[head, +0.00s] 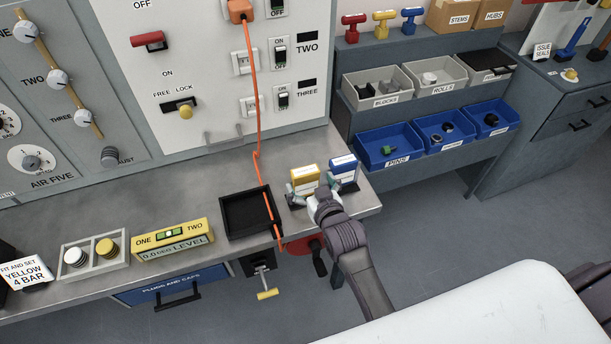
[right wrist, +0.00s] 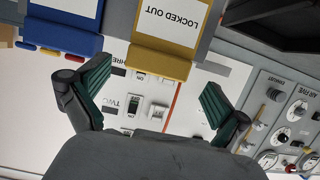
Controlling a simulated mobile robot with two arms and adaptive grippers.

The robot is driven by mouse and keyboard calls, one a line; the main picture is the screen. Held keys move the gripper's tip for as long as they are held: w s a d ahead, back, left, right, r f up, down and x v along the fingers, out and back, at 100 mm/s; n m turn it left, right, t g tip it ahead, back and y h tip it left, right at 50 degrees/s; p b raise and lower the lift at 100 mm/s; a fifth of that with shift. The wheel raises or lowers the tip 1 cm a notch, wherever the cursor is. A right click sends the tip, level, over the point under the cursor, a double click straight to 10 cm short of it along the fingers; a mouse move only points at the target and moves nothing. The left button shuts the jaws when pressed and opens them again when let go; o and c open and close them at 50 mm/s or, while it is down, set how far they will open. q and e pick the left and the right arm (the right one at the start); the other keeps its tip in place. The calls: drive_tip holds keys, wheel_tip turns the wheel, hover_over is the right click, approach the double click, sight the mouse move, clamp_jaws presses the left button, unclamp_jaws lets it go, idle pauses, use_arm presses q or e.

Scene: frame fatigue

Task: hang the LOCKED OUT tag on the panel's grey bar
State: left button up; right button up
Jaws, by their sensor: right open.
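The yellow LOCKED OUT tag (head: 304,174) stands upright on the bench near its right end. In the right wrist view the tag (right wrist: 165,22) appears upside down, with a white label. My right gripper (head: 311,188) is open at the tag. In the right wrist view its green-padded fingers (right wrist: 154,72) are spread, one to either side of the tag's yellow edge, with no grip on it. The panel's grey bar (head: 224,140) sticks out low on the white panel, with nothing hanging on it. My left gripper is not in view.
A blue tag (head: 344,171) stands close beside the yellow one, to its right. A black tray (head: 249,213) lies to the left. An orange cord (head: 255,110) hangs from the panel across the tray. The bench is clear below the grey bar.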

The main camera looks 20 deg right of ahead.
sight(307, 176)
drive_tip(key=p+x, duration=0.1)
drive_tip(key=x, duration=0.2)
drive_tip(key=shift+w+d, duration=0.1)
drive_tip(key=shift+w, duration=0.25)
drive_tip(key=shift+w+f, duration=0.2)
drive_tip(key=shift+w, duration=0.3)
drive_tip(key=shift+s, duration=0.1)
drive_tip(key=c, duration=1)
drive_tip(key=shift+r, duration=0.15)
